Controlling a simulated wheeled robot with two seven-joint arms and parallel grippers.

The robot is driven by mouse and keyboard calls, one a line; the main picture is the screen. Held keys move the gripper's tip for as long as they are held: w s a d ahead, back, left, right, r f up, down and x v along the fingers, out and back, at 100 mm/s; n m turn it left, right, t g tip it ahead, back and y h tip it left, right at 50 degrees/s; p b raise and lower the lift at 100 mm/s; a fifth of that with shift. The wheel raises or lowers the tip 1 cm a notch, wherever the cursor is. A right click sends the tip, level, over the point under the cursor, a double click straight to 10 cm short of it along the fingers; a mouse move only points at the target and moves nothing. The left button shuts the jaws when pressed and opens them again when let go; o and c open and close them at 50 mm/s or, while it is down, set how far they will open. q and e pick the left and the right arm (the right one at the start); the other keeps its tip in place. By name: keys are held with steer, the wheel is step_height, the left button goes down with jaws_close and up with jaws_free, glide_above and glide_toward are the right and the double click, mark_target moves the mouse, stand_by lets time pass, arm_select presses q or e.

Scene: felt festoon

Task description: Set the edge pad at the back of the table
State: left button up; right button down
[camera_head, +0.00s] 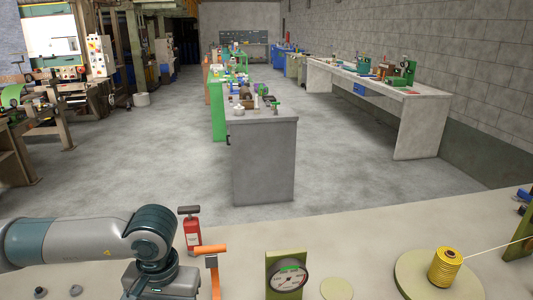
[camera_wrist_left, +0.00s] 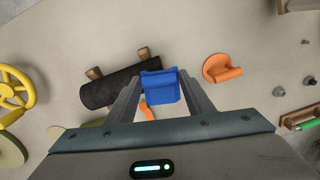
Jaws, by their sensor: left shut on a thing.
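A blue block-like piece (camera_wrist_left: 160,86), which looks like the edge pad, sits between the fingers of my left gripper (camera_wrist_left: 158,92) in the left wrist view. The fingers are shut on it, and it is held over the table. In the head view my left arm comes in from the left and its wrist hangs over the near left of the beige table (camera_head: 385,232); the fingers and the blue piece are out of frame there. The table's back edge runs across the middle of the view. My right gripper does not show.
A yellow spool (camera_head: 445,268) is at right. A dark roll (camera_wrist_left: 115,82) and orange piece (camera_wrist_left: 221,68) lie below my gripper. The back centre is bare.

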arm_select(q)
steer(key=r, duration=0.5)
steer(key=shift+w+r, duration=0.4)
steer(key=shift+r, duration=0.1)
